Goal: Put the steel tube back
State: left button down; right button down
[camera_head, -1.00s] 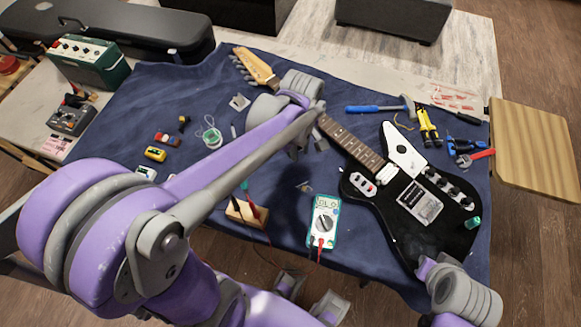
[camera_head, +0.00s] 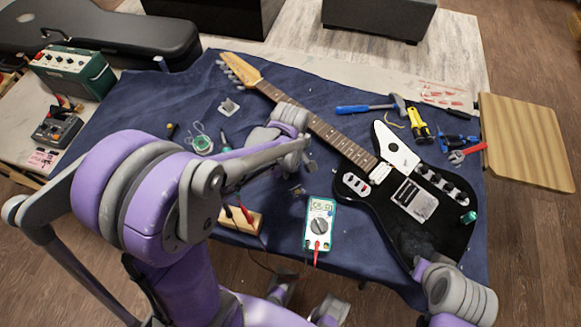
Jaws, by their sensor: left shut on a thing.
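My left gripper (camera_head: 304,152) is over the blue cloth, left of the guitar neck and above the multimeter in the picture. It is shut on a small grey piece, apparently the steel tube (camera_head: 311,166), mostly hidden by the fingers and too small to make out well. The black electric guitar (camera_head: 432,238) lies on the cloth, its neck pointing to the upper left. My right arm's end (camera_head: 425,268) is at the lower right, by the guitar body's near edge; its fingers cannot be made out.
Below my left gripper are a small grey part (camera_head: 297,190), a wooden block (camera_head: 240,222) with leads, and a multimeter (camera_head: 319,224).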

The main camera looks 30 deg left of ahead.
pick_arm(q)
jog(key=c, duration=0.6)
grip_release()
jog(key=shift+c, duration=0.2)
jog(key=shift+r, duration=0.3)
notch_tip(320, 180, up, 11)
jog(key=p, duration=0.2)
jog(key=s+d+m+t, duration=0.3)
jog(key=s+m+t, duration=0.2)
jog(key=s+m, duration=0.5)
jog(key=shift+s+d+f+m, duration=0.15)
jog(key=shift+s+m, duration=0.05)
jog(key=shift+m, duration=1.8)
